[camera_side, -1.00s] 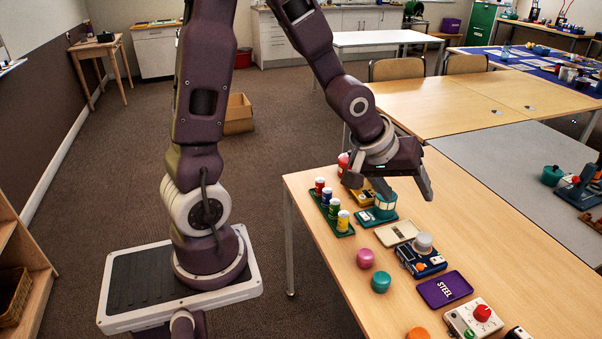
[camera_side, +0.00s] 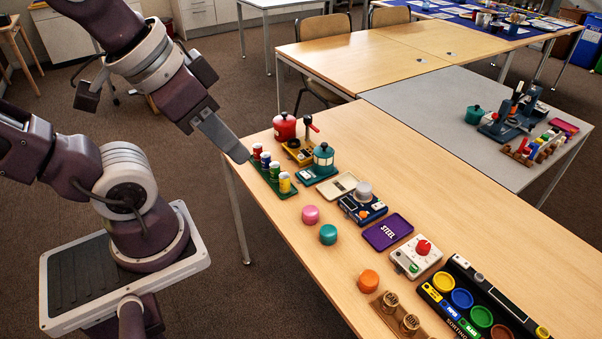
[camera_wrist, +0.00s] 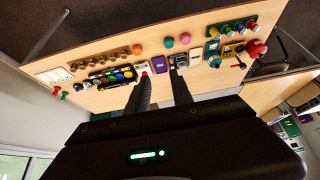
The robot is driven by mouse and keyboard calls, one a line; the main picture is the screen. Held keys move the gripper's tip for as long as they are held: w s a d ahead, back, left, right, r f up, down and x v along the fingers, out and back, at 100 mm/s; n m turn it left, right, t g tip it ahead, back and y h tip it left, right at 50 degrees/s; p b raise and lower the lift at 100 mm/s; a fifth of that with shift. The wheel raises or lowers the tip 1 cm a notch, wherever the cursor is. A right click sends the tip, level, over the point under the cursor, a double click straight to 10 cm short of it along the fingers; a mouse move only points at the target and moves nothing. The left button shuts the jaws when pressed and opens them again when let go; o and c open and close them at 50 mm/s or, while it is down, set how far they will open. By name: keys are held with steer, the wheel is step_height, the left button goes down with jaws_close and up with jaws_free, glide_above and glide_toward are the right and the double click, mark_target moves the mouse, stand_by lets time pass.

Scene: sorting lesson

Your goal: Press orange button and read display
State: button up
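A purple STEEL tray (camera_side: 388,232), a white box with a red knob (camera_side: 417,257), pink (camera_side: 310,214) and teal (camera_side: 328,234) domes, and a rack of small jars (camera_side: 271,178) stand around the device. A red pot (camera_side: 285,127) is at the back.

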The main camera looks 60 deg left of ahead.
jaws_close()
steer(key=shift+w, duration=0.1)
stand_by(1.2)
